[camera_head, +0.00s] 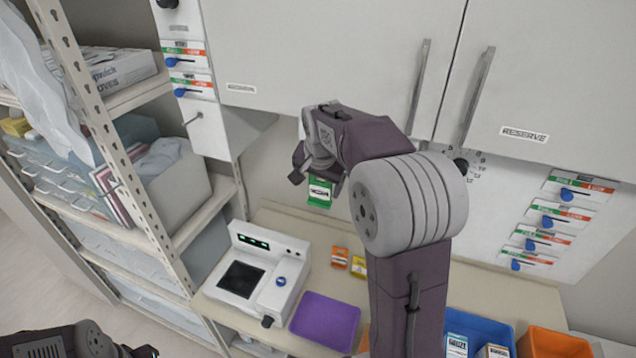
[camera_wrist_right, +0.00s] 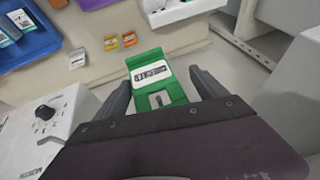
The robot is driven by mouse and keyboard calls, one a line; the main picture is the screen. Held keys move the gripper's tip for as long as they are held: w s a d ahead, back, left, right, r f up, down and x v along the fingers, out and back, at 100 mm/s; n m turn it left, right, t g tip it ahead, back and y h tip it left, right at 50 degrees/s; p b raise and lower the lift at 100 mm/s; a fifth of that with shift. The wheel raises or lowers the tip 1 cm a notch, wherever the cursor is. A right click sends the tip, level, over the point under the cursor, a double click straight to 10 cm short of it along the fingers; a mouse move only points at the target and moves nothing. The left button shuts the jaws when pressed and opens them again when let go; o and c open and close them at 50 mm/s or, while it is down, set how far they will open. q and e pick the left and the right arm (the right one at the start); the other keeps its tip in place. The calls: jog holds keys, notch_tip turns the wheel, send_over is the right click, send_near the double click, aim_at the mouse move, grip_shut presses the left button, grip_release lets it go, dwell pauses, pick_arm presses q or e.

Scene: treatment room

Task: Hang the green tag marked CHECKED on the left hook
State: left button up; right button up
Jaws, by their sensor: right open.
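The green tag (camera_head: 319,193) with a white printed label is just below my right gripper (camera_head: 314,180) in the head view; its lettering is too small to read. In the right wrist view the tag (camera_wrist_right: 151,72) lies between the two open fingers (camera_wrist_right: 160,84), with a visible gap on each side. What holds the tag up is hidden by my gripper and arm. A small metal hook (camera_head: 193,118) sticks out of the white panel at the left. My left gripper (camera_head: 143,351) is at the bottom left edge, mostly cut off.
Wall cabinets (camera_head: 320,60) with long handles are above. The counter below holds a white device (camera_head: 258,275), a purple tray (camera_head: 325,321), small orange and yellow cards, and blue (camera_head: 480,329) and orange (camera_head: 553,343) bins. A metal shelf rack (camera_head: 110,130) stands at left.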

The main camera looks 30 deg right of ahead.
jog(key=shift+s+r, duration=0.1)
jog(key=shift+r, duration=0.15)
jog(key=b+v, duration=0.2)
jog(key=v, duration=0.6)
jog(key=shift+r, duration=0.25)
jog(key=shift+s, duration=0.1)
